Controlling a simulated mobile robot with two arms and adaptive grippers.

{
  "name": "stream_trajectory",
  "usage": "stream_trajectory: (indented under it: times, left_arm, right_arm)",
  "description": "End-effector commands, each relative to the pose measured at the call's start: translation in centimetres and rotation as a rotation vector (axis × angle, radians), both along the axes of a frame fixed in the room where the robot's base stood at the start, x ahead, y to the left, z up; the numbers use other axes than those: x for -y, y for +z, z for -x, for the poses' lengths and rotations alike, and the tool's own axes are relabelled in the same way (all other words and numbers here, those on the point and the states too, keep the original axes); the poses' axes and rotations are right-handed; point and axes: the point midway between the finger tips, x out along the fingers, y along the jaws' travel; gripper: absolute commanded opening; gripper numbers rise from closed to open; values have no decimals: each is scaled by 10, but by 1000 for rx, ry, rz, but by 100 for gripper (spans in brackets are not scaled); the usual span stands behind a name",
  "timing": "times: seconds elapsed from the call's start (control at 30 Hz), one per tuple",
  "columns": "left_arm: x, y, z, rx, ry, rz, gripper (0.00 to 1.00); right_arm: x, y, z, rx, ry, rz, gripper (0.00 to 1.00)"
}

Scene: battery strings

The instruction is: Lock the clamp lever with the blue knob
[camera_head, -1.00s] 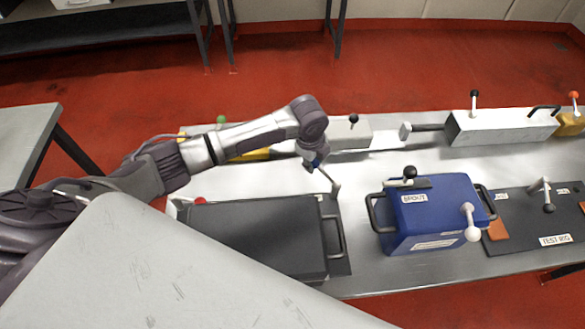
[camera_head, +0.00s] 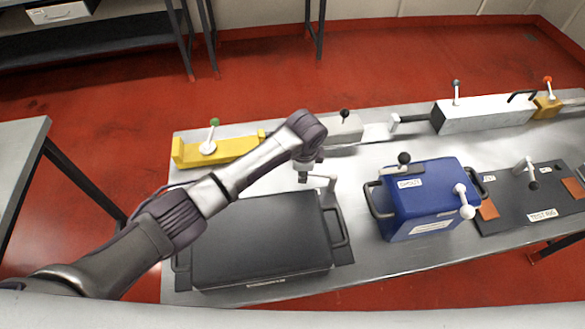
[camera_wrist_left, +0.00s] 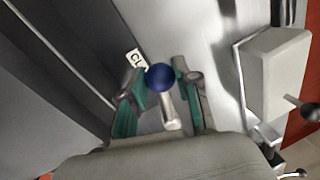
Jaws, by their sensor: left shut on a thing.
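The blue knob (camera_wrist_left: 160,77) sits on the end of a silver lever (camera_wrist_left: 168,110) in the left wrist view. My left gripper (camera_wrist_left: 158,80) is shut on the knob, with a green-sided finger on each side. In the head view my left gripper (camera_head: 303,176) is beside the pale clamp lever (camera_head: 326,182), at the far right corner of the dark case (camera_head: 262,235). The knob is hidden there by the gripper. A partly covered label (camera_wrist_left: 136,59) reading "CL" lies beside the knob. My right gripper is not in view.
A blue box (camera_head: 435,190) with black- and white-knobbed levers stands to the right. Beyond it is a dark test rig board (camera_head: 525,215). A yellow fixture (camera_head: 190,153) with a green-knobbed lever and a white block (camera_head: 338,130) with a black knob stand behind the case.

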Motion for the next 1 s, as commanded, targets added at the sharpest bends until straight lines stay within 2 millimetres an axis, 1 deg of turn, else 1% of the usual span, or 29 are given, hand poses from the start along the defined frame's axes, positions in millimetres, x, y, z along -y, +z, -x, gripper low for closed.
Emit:
stream_trajectory:
  times: [0.1,0.43,0.47,0.5,0.6,0.87,1.0]
  left_arm:
    - [3,1,-1,4,5,2,0]
    - [4,2,-1,5,6,3,0]
    - [4,2,-1,5,5,4,37]
    - [3,2,-1,5,6,3,43]
    - [3,1,-1,4,5,3,57]
    - [3,1,0,2,5,2,57]
    - [3,10,1,3,3,4,57]
  right_arm:
    - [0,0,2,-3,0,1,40]
    - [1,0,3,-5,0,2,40]
    - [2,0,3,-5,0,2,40]
    - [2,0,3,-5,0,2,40]
    - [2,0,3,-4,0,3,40]
    - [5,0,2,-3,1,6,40]
    - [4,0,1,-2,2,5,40]
